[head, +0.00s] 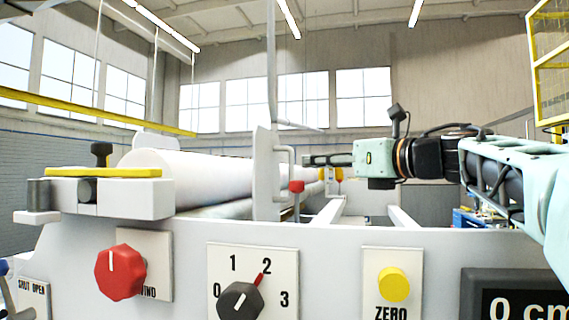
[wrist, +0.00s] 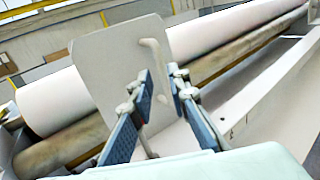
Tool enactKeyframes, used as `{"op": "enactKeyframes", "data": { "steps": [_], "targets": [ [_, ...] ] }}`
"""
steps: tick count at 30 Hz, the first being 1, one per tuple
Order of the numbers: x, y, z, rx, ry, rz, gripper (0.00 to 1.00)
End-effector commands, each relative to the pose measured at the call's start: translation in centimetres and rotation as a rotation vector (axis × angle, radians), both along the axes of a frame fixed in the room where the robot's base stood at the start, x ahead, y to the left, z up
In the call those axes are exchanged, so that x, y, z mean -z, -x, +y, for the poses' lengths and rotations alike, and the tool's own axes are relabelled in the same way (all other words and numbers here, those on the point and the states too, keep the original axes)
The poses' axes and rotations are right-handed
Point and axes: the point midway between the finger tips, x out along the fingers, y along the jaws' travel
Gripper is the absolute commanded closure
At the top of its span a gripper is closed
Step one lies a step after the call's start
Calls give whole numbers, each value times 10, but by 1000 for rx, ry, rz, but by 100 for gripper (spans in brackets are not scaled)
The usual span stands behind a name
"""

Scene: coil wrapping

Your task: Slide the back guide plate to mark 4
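A pale upright guide plate (head: 264,180) with a bar handle (head: 290,158) stands at the right end of the white roll in the head view. The plate also shows in the wrist view (wrist: 112,75), with its handle (wrist: 158,62) on the near face. My gripper (head: 306,160) is just to the right of the handle in the head view. In the wrist view my gripper (wrist: 162,76) has its two fingers apart, with the handle between them in the picture. I see no finger pressed on it. The numbered marks for the plate cannot be made out.
A red-topped post (head: 297,187) stands beside the plate, and yellow knobs (head: 338,174) lie beyond. The front panel carries a red knob (head: 120,273), a dial (head: 240,300) pointing at 2, a yellow ZERO button (head: 393,284) and a display (head: 520,303) reading 0 cm.

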Motion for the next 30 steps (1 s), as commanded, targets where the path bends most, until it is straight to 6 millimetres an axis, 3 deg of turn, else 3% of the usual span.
{"op": "enactKeyframes", "data": {
  "steps": [3, 9, 30],
  "targets": [
    [0, 17, -13, 1, -1, -1, 84],
    [0, 29, -21, 1, 1, 0, 84],
    [0, 30, -22, 1, 1, -1, 84]
  ]
}}
